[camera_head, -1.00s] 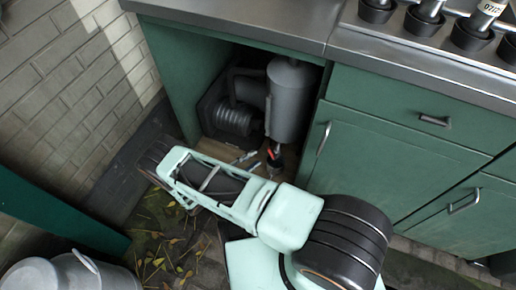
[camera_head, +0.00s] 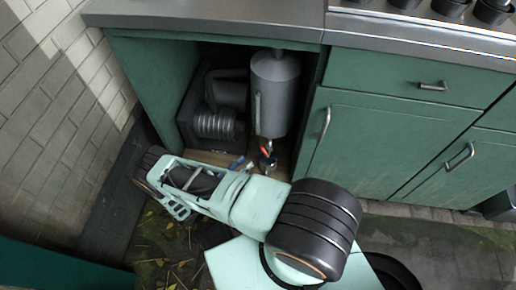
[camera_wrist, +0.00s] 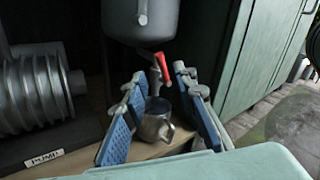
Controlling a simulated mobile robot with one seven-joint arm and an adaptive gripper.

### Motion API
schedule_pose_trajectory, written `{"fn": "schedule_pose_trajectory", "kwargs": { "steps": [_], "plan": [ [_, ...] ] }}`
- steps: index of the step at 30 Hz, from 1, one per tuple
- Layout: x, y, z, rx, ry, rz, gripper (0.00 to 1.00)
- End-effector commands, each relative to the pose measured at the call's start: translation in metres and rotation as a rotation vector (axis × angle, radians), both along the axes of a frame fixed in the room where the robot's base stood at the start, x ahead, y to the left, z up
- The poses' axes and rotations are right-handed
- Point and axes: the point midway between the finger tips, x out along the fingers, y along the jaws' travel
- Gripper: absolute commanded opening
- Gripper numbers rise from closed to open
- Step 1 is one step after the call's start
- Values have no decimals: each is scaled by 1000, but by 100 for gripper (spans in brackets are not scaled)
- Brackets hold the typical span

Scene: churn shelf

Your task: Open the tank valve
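The grey tank (camera_head: 274,95) hangs inside the open cabinet; its lower end shows in the wrist view (camera_wrist: 140,22). Its valve has a red lever (camera_wrist: 162,67) below the tank, slanting steeply downward. In the head view the lever (camera_head: 265,149) is small. My gripper (camera_wrist: 160,76) is open, with blue-padded fingers apart on either side of the view. The lever shows between the fingertips, seemingly beyond them; contact cannot be told. A small metal jug (camera_wrist: 155,122) stands on the cabinet floor below the valve, seen between the fingers. In the head view my arm largely hides the gripper.
A ribbed pump (camera_head: 215,124) stands left of the tank, with a "PUMP" label (camera_wrist: 44,158) in front. The cabinet's side panel (camera_head: 160,95) and closed green door (camera_head: 365,145) flank the opening. A steel counter (camera_head: 215,18) lies above. A brick wall (camera_head: 50,120) is at left.

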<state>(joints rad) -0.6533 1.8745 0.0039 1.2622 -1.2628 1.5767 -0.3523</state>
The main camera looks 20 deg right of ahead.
Motion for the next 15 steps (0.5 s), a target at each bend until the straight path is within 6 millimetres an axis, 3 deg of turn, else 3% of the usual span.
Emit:
{"fn": "schedule_pose_trajectory", "kwargs": {
  "steps": [15],
  "plan": [
    [29, -82, -1, 2, -3, -1, 26]
  ]
}}
